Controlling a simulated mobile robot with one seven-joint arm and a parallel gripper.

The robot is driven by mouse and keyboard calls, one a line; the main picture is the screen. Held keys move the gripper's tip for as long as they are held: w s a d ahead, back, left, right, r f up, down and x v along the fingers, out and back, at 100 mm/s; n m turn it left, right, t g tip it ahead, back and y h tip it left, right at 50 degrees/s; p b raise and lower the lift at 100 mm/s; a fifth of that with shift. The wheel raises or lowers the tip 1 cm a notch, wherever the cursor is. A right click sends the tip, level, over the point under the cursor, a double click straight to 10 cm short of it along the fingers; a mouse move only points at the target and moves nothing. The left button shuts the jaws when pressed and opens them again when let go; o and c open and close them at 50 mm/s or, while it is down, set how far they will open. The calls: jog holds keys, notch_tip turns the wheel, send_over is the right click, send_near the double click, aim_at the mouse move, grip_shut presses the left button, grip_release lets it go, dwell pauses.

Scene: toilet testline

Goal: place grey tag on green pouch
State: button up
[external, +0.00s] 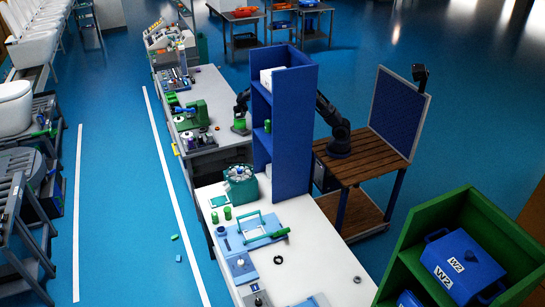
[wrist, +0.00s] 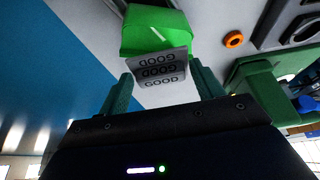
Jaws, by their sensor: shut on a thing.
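The grey tag (wrist: 160,68), printed with rows of the word GOOD, is between the two fingertips of my gripper (wrist: 161,76) in the wrist view. My gripper is shut on it. The green pouch (wrist: 155,30) is just beyond the tag, which overlaps its near edge in the picture. I cannot tell whether tag and pouch touch. In the external view my gripper (external: 240,118) is over the right edge of the far workbench, with the green pouch (external: 239,128) just below it. The tag is too small to make out there.
A green machine (external: 191,115) stands on the workbench left of my gripper; an orange ring (wrist: 234,39) lies on the bench top. A tall blue shelf (external: 286,130) stands in front of my arm and hides part of it. Bare bench surface surrounds the pouch.

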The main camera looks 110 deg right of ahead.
aim_at(240, 117)
jog(key=shift+f, duration=1.75)
jog(key=shift+f, duration=0.2)
jog(key=o, duration=1)
jog(key=shift+o, duration=0.2)
jog(key=v, duration=1.2)
jog(key=shift+r, duration=0.25)
